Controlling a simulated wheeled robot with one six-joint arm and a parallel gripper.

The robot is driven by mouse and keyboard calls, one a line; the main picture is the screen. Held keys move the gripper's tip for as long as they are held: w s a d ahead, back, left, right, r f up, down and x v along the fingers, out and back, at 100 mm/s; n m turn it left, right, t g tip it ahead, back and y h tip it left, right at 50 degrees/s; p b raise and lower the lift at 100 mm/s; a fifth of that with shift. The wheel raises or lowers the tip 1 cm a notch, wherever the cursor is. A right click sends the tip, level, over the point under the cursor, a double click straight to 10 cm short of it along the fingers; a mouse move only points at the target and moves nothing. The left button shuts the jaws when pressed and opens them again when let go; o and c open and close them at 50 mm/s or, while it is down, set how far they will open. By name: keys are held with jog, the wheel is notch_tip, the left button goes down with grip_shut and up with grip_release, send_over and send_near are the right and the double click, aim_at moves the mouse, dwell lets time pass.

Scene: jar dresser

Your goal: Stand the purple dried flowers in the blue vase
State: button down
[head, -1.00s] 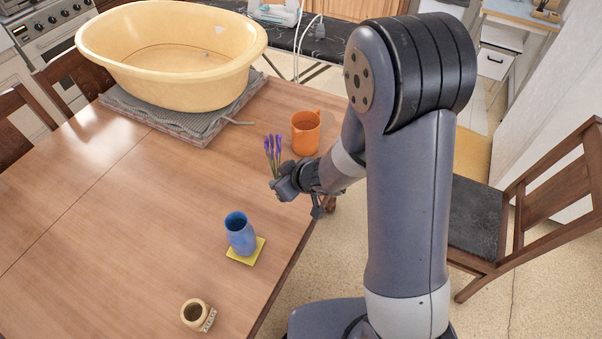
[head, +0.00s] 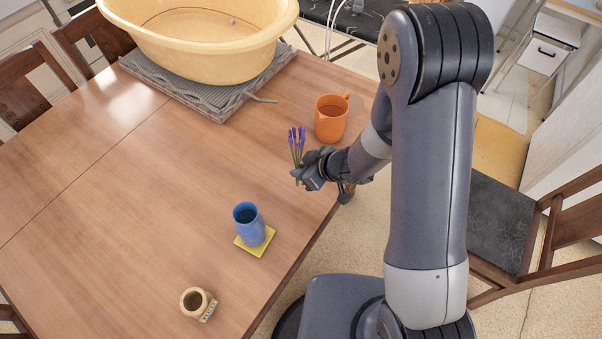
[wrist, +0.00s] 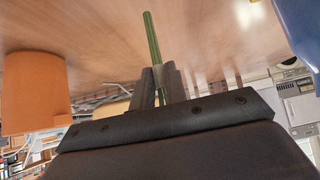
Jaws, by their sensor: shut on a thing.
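The purple dried flowers (head: 297,144) stand roughly upright in my gripper (head: 304,178), blossoms up, beside the orange mug. My gripper is shut on their stems. In the wrist view the green stems (wrist: 153,50) stick out from between the fingers (wrist: 162,85); the blossoms are not in that view. The blue vase (head: 249,226) stands upright, its mouth open, on a yellow square mat (head: 244,247), nearer the camera and left of my gripper. A blue surface, likely the vase (wrist: 302,25), shows at the upper right of the wrist view.
An orange mug (head: 331,122) stands close behind my gripper; it also shows in the wrist view (wrist: 35,95). A small beige pot (head: 195,302) stands at the near edge. A yellow tub (head: 190,45) rests on a grey ribbed mat (head: 218,108). The table (head: 130,190) left of the vase is clear.

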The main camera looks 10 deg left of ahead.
jog(key=shift+f, duration=0.8)
jog(key=shift+f, duration=0.2)
jog(key=c, duration=1.4)
grip_release()
jog(key=shift+c, duration=0.2)
jog(key=shift+r, duration=0.2)
jog(key=shift+d+r, duration=0.1)
jog(key=shift+r, duration=0.1)
jog(key=p+v, duration=0.2)
jog(key=v, duration=0.9)
jog(key=shift+d+r, duration=0.2)
jog(key=shift+d, duration=0.05)
